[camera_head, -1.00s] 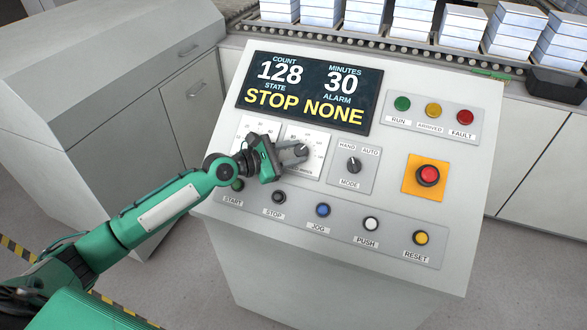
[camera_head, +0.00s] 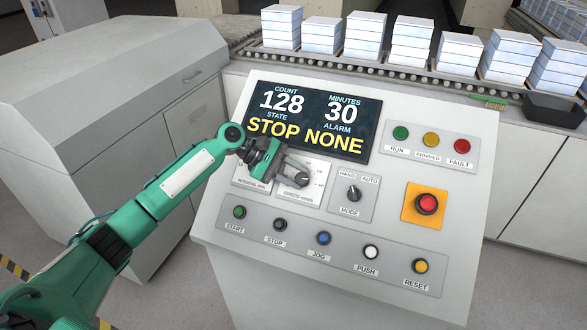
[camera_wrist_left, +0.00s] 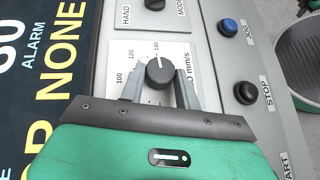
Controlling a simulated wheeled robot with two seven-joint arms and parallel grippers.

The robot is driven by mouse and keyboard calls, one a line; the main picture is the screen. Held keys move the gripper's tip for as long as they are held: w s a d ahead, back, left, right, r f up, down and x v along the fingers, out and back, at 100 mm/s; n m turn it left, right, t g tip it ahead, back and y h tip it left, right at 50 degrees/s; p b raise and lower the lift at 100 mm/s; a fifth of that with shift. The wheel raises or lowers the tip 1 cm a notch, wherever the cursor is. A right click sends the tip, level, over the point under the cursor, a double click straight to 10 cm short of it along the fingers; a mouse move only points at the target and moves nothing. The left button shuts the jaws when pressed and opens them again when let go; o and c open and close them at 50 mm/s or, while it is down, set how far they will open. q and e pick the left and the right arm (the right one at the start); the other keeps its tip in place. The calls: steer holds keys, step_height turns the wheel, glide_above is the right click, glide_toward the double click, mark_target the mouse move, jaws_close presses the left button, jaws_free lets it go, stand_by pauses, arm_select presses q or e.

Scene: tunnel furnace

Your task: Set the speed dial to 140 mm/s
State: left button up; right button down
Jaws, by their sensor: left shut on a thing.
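The speed dial is a dark round knob (camera_head: 303,179) on a white scale plate in the console's middle. In the left wrist view the dial (camera_wrist_left: 159,73) sits between the two fingers, with 100, 120 and 140 printed around it. Its pale pointer mark faces up, close to the 140 label; the exact reading is hard to tell. My left gripper (camera_head: 297,173) reaches in from the upper left, shut on the dial; its fingers also show in the left wrist view (camera_wrist_left: 161,88). It covers part of the scale. My right gripper is out of view.
A second scale plate (camera_head: 250,181) is partly behind the gripper. The mode switch (camera_head: 353,193) is just right of the dial. A row of push buttons, including the blue jog button (camera_head: 323,238), runs below. The red emergency button (camera_head: 427,204) is farther right. The display (camera_head: 310,115) reads STOP, NONE.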

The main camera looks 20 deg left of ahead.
arm_select(q)
steer(key=shift+w+r+m+g+y+p, duration=0.1)
steer(key=shift+m+g+y+p, duration=0.3)
steer(key=shift+m+g+p, duration=0.35)
steer(key=shift+d, duration=0.1)
steer(key=o, duration=1)
steer(key=shift+b+v, duration=1.5)
steer(key=shift+v, duration=5.4)
